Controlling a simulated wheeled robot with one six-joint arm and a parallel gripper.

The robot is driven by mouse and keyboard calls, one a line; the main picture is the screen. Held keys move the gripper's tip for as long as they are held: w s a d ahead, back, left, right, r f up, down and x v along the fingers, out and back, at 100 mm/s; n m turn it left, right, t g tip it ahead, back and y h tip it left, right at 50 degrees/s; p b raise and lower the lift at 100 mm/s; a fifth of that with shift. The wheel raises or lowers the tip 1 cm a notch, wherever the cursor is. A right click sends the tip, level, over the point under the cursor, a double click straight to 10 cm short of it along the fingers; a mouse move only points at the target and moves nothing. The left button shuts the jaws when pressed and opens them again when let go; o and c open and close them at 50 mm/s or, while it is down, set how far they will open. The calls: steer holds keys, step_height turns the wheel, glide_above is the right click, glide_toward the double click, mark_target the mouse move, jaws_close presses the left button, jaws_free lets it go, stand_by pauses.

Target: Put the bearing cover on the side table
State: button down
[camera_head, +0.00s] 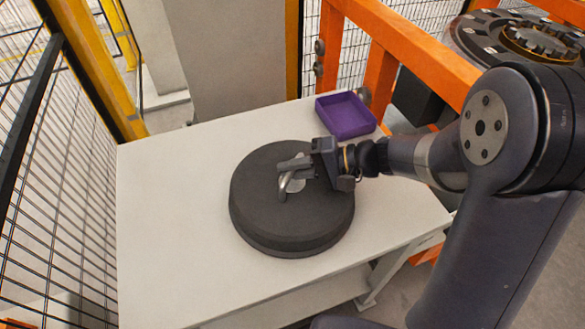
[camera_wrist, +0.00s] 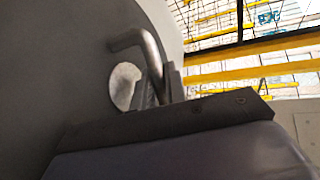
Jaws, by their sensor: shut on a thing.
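The bearing cover (camera_head: 262,218) is a large dark grey round disc with a bent metal handle (camera_head: 288,184) on top. In the head view it is over the middle of the white side table (camera_head: 160,215); I cannot tell whether it touches the top. My gripper (camera_head: 292,170) reaches in from the right and is shut on the handle. In the wrist view the handle (camera_wrist: 135,42) rises from the dark cover face (camera_wrist: 60,60) beside a pale round spot, and my gripper (camera_wrist: 165,85) is at it. The far finger is partly hidden.
A purple open tray (camera_head: 345,132) sits at the table's back right corner. Orange gantry beams (camera_head: 420,45) stand behind on the right, with a dark toothed wheel part (camera_head: 530,38). Black mesh fencing (camera_head: 40,180) runs along the left. The table's left side is bare.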

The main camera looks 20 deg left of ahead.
steer(key=c, duration=1.9)
jaws_free()
steer(key=shift+f, duration=0.1)
steer(key=o, duration=0.5)
steer(key=shift+c, duration=0.2)
steer(key=v, duration=1.2)
steer(key=shift+b, duration=0.3)
